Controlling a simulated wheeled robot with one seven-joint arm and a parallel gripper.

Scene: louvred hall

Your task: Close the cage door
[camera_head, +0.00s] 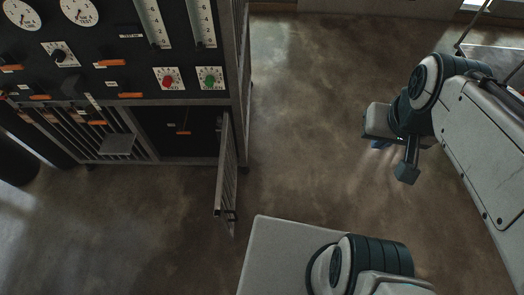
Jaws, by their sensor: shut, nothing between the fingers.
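The cage door (226,182) is a narrow barred metal door. It hangs at the lower right of the dark panel cabinet and stands swung out, open, over the floor. A small dark handle or latch shows near its free end. The cage opening (178,135) behind it is dark and uncovered. My gripper (380,145) is right of the door, well apart from it, and touches nothing. It points downward over bare floor and is shut and empty. Its fingertips are small and partly hidden by the hand.
The cabinet (150,88) carries dials, orange-handled switches, a red knob (168,80) and a green knob (210,79). A fixed barred section (85,138) stands left of the opening. Brown floor (300,150) between door and gripper is clear. My own base shows at the bottom.

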